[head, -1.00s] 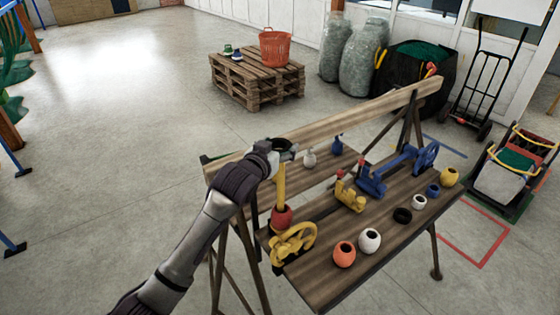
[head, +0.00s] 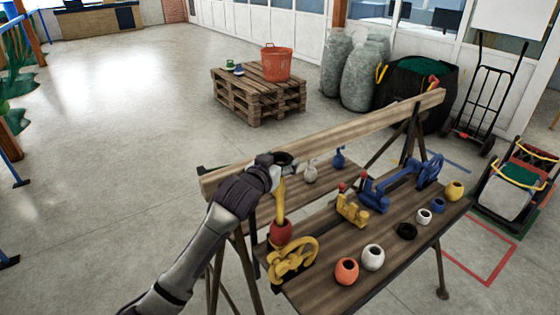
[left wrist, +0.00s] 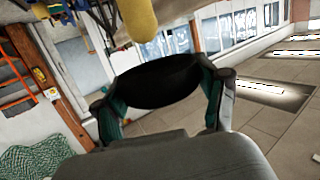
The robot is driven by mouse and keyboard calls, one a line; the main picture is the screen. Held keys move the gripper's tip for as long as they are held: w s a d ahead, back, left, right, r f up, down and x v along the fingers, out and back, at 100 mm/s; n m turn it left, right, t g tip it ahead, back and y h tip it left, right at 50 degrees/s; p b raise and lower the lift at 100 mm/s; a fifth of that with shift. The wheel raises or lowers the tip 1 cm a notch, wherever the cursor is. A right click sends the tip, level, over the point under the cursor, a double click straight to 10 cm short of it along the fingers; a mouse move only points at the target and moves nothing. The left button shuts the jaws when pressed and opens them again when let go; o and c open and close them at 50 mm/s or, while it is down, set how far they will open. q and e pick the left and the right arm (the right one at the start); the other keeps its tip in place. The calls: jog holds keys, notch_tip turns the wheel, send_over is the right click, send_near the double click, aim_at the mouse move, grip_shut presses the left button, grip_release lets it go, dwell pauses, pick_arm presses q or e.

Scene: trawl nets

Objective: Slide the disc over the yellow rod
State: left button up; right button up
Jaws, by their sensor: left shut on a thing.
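The yellow rod (head: 280,200) stands upright at the near left end of the wooden bench, with a red float (head: 280,232) around its lower part. My left gripper (head: 283,163) is at the top of the rod. It is shut on a black disc (left wrist: 155,82), seen between its fingers in the left wrist view. There the yellow rod (left wrist: 137,18) comes in from the top, its end close to the disc's edge. The disc's hole is not visible, and I cannot tell whether rod and disc touch. My right gripper is not in view.
The bench holds a yellow crank (head: 292,260), yellow blocks (head: 352,209) and a blue mechanism (head: 375,192). An orange float (head: 346,271), a white float (head: 373,257) and a black ring (head: 406,231) line the front plank. A wooden beam (head: 370,132) runs behind.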

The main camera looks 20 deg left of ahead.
pick_arm(q)
jog(key=shift+f+b, duration=0.3)
jog(key=shift+f, duration=0.2)
jog(key=shift+f+b, duration=0.55)
jog(key=shift+f, duration=0.8)
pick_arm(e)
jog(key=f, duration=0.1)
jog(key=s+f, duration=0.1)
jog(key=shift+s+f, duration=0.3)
pick_arm(q)
jog(key=o, duration=1.2)
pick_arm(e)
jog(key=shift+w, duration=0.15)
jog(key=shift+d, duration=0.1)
pick_arm(q)
jog(key=v, duration=1.2)
jog(key=shift+f, duration=0.1)
